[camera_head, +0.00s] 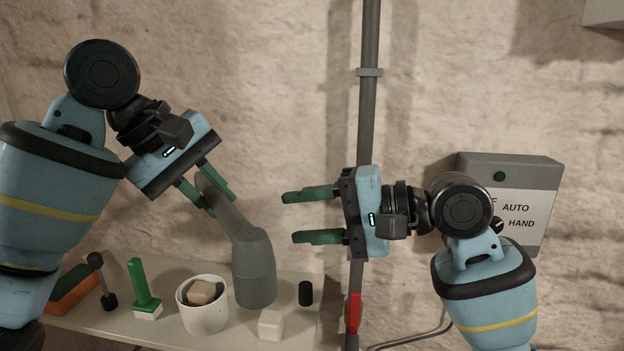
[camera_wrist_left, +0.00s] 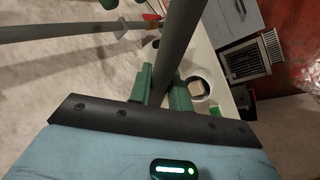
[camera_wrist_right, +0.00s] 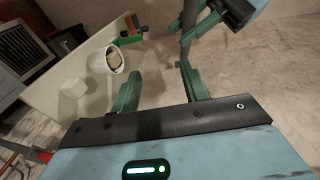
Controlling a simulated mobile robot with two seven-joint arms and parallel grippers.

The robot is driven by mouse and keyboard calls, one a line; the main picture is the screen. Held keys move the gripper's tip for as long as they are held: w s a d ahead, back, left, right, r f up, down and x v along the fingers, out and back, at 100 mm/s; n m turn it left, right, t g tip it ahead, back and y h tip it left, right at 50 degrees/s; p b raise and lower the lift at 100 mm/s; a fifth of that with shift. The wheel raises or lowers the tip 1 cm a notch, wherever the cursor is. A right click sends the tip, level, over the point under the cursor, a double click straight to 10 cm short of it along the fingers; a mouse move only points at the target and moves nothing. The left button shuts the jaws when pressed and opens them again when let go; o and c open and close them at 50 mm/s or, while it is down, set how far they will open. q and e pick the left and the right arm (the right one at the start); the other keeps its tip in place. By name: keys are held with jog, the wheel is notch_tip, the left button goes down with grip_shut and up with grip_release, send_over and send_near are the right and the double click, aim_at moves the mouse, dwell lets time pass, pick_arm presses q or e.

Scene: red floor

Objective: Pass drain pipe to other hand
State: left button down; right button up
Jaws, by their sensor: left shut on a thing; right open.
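The drain pipe (camera_head: 254,268) is grey, with a thin upper part and a wider lower part, and is tilted above the shelf. My left gripper (camera_head: 222,206) is shut on its thin upper part. In the left wrist view the drain pipe (camera_wrist_left: 183,38) runs up between the green fingers (camera_wrist_left: 162,80). My right gripper (camera_head: 290,217) is open and empty, to the right of the drain pipe and apart from it, fingers pointing left at it. In the right wrist view its fingers (camera_wrist_right: 160,72) are spread, with my left gripper at top right.
A shelf (camera_head: 110,328) below holds a white cup (camera_head: 204,312) with a block in it, a green brush (camera_head: 142,290), a black cylinder (camera_head: 305,293) and a pale block (camera_head: 271,324). A fixed wall pipe (camera_head: 369,110) runs behind my right gripper. A control box (camera_head: 515,172) is at right.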

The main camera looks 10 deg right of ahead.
jog(key=n+g, duration=0.1)
jog(key=g, duration=0.1)
send_near(218, 193)
jog(key=d, duration=0.2)
jog(key=shift+s+a+f, duration=0.15)
jog(key=shift+s+f, duration=0.1)
jog(key=shift+f, duration=0.1)
jog(key=shift+a, duration=0.1)
jog(key=x, duration=1.1)
jog(key=shift+w+a, duration=0.25)
jog(key=shift+a, duration=0.1)
jog(key=c, duration=1)
pick_arm(q)
jog(key=c, duration=1.2)
grip_release()
